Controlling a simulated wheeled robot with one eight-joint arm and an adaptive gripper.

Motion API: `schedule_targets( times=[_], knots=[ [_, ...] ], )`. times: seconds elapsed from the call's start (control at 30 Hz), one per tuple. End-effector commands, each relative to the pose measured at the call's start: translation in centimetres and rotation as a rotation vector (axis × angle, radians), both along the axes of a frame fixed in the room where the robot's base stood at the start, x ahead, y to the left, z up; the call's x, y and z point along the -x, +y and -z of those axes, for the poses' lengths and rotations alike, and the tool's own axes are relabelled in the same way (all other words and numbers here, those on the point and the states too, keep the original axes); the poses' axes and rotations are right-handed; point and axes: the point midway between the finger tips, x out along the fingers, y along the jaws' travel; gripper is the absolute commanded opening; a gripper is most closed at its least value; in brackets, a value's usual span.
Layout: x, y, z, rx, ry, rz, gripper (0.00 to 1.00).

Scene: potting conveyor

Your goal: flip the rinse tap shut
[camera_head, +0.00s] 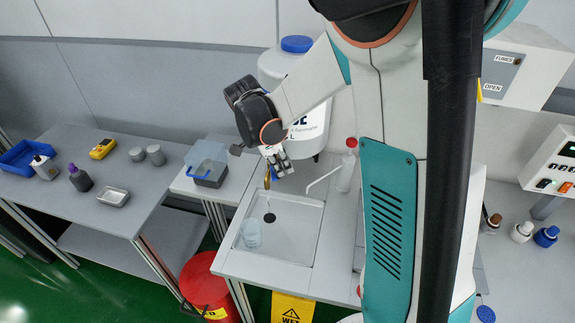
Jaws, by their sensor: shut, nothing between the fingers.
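The rinse tap (267,179) is a small brass-coloured fitting over the back edge of the sink, below the large white tank (310,126). A thin pale streak that looks like water hangs under it. My gripper (284,171) is just right of the tap, in front of the tank, with its fingers together and empty. The gripper partly covers the tap's top, so I cannot tell the lever's position or whether the fingers touch it.
The sink (301,248) holds a clear bluish beaker (251,233) near a dark drain. A red-capped wash bottle (348,166) stands right of the gripper. An open grey box (209,172) stands left. A red bin (208,287) is on the floor.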

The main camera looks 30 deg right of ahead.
Motion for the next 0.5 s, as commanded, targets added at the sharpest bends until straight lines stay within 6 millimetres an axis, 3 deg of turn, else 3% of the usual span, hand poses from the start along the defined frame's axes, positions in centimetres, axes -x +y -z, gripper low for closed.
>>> schedule_targets(
  times=[0.17,0.5],
  knots=[
    [-0.04,1.03,0.07,0.0,0.0,-0.002,0.0],
    [-0.19,0.77,-0.01,0.0,-0.001,-0.001,0.0]
  ],
)
